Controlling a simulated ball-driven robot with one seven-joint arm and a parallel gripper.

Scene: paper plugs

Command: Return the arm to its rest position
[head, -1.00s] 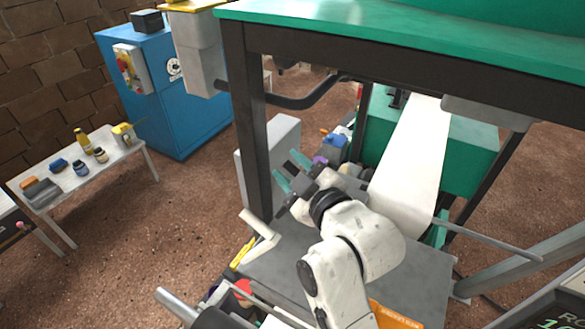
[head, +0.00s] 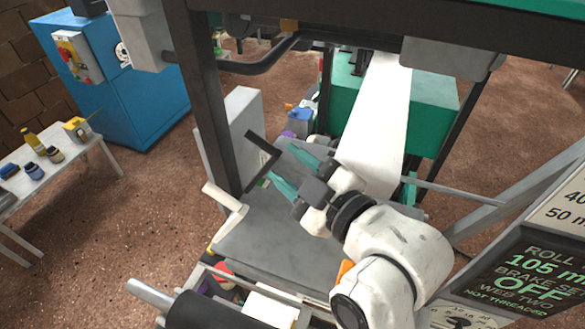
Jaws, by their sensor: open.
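My gripper (head: 281,161) has two teal fingers spread apart with nothing between them. It is above the grey table plate (head: 262,236), to the left of the white paper web (head: 382,120). My white arm reaches up and left from the lower right. A dark bar (head: 262,150) shows just beyond the fingertips; I cannot tell whether they touch it.
A dark frame post (head: 205,95) and a grey upright panel (head: 240,110) stand left of my gripper. A dark roller (head: 225,312) is at the bottom. A display panel (head: 530,270) is at lower right. A blue cabinet (head: 120,80) and a white table (head: 80,150) stand at left.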

